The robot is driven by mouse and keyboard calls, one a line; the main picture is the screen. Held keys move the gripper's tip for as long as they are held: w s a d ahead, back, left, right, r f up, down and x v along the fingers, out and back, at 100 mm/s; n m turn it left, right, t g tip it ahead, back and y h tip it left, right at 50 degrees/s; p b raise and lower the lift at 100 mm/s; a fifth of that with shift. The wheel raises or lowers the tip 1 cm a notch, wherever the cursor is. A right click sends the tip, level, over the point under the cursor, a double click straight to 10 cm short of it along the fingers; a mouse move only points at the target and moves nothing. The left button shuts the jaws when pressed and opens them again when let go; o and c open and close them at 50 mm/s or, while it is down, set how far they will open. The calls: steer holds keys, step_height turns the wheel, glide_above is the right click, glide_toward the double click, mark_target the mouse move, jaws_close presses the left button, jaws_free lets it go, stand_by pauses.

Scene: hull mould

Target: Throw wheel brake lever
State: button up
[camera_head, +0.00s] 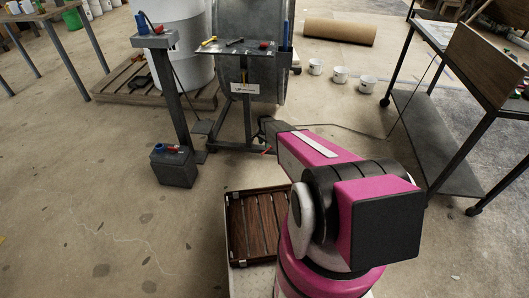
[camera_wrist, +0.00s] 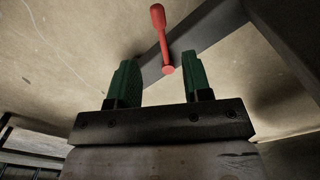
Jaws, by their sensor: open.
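A red lever (camera_wrist: 158,20) shows in the wrist view, with a rounded grip at the top and a narrow shaft running down to a grey metal bar (camera_wrist: 205,30). My gripper (camera_wrist: 158,59) has two green fingers, spread apart and empty. The lever's lower end appears in the gap between them, with clear space on both sides; its depth relative to the fingertips is hard to judge. In the head view my dark gripper (camera_head: 264,128) is low beside the foot of the grey stand (camera_head: 247,110). A small red tip (camera_head: 267,151) shows just below it, probably the lever.
A grey drum (camera_head: 268,85) stands behind the stand, whose top shelf (camera_head: 243,46) carries small tools. A post with a dark box (camera_head: 173,167) is to the left. A steel trolley (camera_head: 440,130) stands right, with several white pots on the floor behind. The floor at front left is clear.

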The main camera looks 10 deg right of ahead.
step_height(320, 180, down, 7)
steer(key=shift+f, duration=0.15)
steer(key=shift+c, duration=0.3)
jaws_close()
